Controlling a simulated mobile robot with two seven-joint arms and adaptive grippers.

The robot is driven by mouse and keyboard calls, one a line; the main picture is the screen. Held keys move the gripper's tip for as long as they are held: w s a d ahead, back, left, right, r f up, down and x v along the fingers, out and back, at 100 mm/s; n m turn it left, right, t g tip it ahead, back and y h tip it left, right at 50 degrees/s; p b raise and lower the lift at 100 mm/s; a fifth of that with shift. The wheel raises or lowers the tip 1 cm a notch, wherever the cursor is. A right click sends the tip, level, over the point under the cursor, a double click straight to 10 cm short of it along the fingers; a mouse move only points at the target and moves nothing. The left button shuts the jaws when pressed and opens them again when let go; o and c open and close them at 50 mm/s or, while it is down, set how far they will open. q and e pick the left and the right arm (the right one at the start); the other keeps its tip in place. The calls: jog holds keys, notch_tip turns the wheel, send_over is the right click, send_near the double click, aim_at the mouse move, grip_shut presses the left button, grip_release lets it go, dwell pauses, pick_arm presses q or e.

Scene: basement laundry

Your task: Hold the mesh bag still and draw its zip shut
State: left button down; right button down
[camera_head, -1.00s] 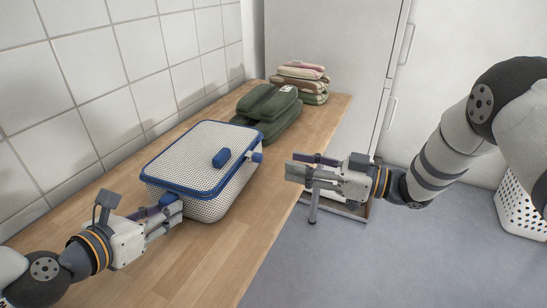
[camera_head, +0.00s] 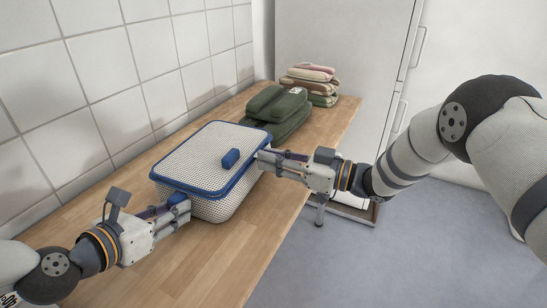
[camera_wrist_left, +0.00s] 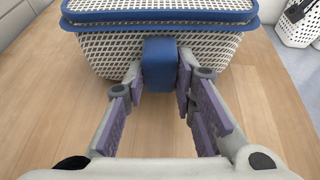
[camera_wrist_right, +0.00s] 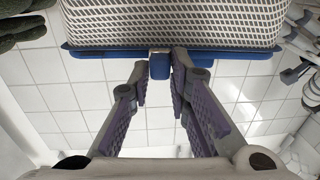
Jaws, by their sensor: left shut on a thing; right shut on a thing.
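The white mesh bag (camera_head: 190,160) with blue edging lies on the wooden counter, a blue block (camera_head: 230,159) on its top. My left gripper (camera_head: 182,206) is shut on a blue tab at the bag's near end; the left wrist view shows the tab (camera_wrist_left: 160,65) between the fingertips. My right gripper (camera_head: 264,160) is at the bag's right side, by the blue rim. In the right wrist view it is shut on a small blue piece (camera_wrist_right: 160,66), seemingly the zip pull.
Folded green cloth (camera_head: 272,112) lies just behind the bag, with a stack of striped folded cloths (camera_head: 310,84) farther back. The tiled wall (camera_head: 110,90) runs along the left. The counter (camera_head: 215,262) is clear in front.

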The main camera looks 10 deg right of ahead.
jog(key=shift+w, duration=0.1)
jog(key=w+d, duration=0.4)
jog(key=w, duration=0.2)
jog(key=shift+w, duration=0.25)
jog(key=c, duration=1.6)
grip_release()
jog(key=shift+o, duration=0.2)
jog(key=v, duration=1.2)
